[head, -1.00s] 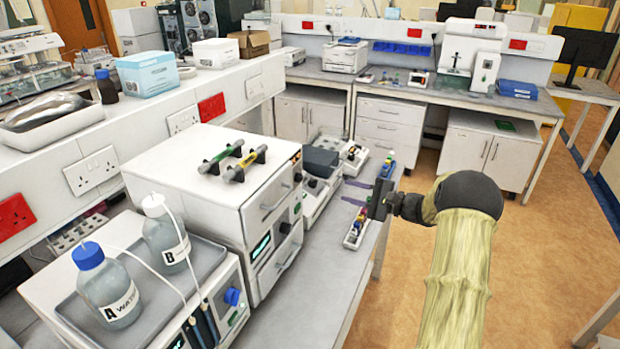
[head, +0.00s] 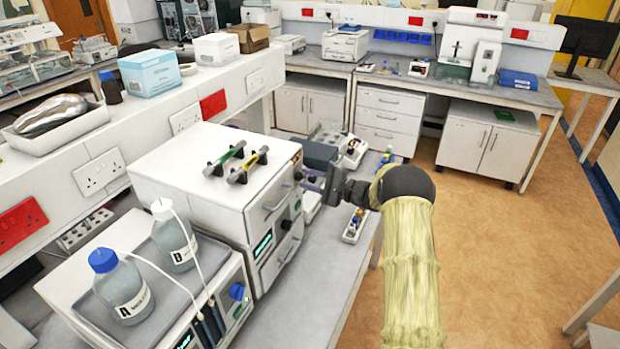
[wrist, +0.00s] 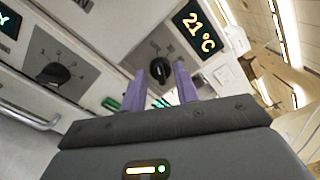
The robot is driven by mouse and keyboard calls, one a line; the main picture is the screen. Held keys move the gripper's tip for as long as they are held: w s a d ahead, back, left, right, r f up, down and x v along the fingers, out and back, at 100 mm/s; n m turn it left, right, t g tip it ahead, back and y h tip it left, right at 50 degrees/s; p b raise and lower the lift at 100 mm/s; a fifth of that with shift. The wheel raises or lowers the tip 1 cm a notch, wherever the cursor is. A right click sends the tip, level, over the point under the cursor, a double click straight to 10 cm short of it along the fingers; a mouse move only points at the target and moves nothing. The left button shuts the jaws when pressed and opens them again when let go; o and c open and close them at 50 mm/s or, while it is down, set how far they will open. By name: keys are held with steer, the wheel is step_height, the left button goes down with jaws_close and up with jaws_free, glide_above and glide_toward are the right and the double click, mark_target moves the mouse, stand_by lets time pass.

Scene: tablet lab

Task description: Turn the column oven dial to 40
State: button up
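The column oven (head: 215,165) is the upper white box of the stack in the head view. Below the display is a black dial (wrist: 160,68) with a light pointer mark on a grey scale panel; the scale figures are too small to read. My gripper (head: 317,184) is at the right side of the oven front in the head view. In the wrist view, my gripper (wrist: 163,82) is open, its purple fingers on either side of the dial's outline. Contact with the dial cannot be told.
A second black dial (wrist: 62,73) sits on another panel at the left of the wrist view. Bottles (head: 120,288) stand in a tray on the front unit. A small rack (head: 353,226) stands on the bench.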

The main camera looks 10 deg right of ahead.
jaws_close()
